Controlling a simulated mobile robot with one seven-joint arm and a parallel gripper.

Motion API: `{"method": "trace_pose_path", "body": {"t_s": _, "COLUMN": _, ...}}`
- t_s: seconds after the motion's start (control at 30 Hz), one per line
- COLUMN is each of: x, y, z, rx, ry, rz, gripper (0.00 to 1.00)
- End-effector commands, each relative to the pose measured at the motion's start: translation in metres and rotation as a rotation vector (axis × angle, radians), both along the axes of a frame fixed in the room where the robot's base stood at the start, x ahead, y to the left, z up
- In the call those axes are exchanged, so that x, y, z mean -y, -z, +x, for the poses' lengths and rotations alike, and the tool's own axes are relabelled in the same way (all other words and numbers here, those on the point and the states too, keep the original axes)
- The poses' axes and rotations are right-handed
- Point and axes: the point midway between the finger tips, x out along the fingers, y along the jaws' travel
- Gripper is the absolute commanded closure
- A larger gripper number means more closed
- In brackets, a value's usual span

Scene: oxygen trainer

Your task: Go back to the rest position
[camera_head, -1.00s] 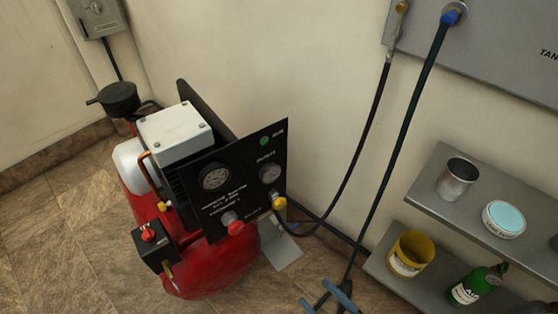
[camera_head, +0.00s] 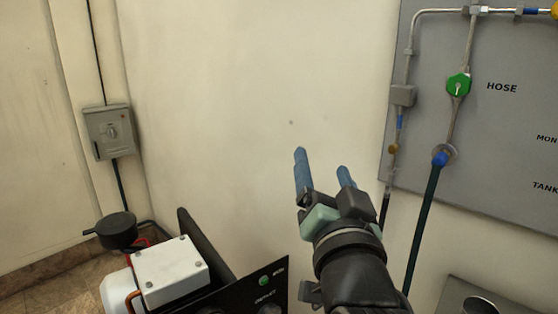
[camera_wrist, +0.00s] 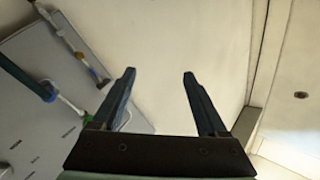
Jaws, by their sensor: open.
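My gripper (camera_head: 325,170) is raised in front of the bare wall in the head view, with its two blue fingers pointing up. The fingers are apart and nothing is between them. In the wrist view my gripper (camera_wrist: 160,80) also shows spread, empty fingers against the pale wall. It touches nothing that I can see.
The grey hose panel (camera_head: 520,150) with a green valve (camera_head: 459,84) and dark hose (camera_head: 424,225) is at right. The compressor (camera_head: 170,272) stands at lower left, below a grey switch box (camera_head: 109,132). A shelf (camera_head: 458,290) edges in at lower right. The middle wall is clear.

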Motion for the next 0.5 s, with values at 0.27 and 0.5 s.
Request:
{"method": "trace_pose_path", "body": {"t_s": 0.27, "x": -0.055, "y": -0.17, "z": -0.126, "rx": 0.527, "ry": 0.188, "rz": -0.353, "gripper": 0.24}}
{"method": "trace_pose_path", "body": {"t_s": 0.5, "x": -0.062, "y": -0.269, "z": -0.165, "rx": 0.642, "ry": 0.261, "rz": -0.417, "gripper": 0.24}}
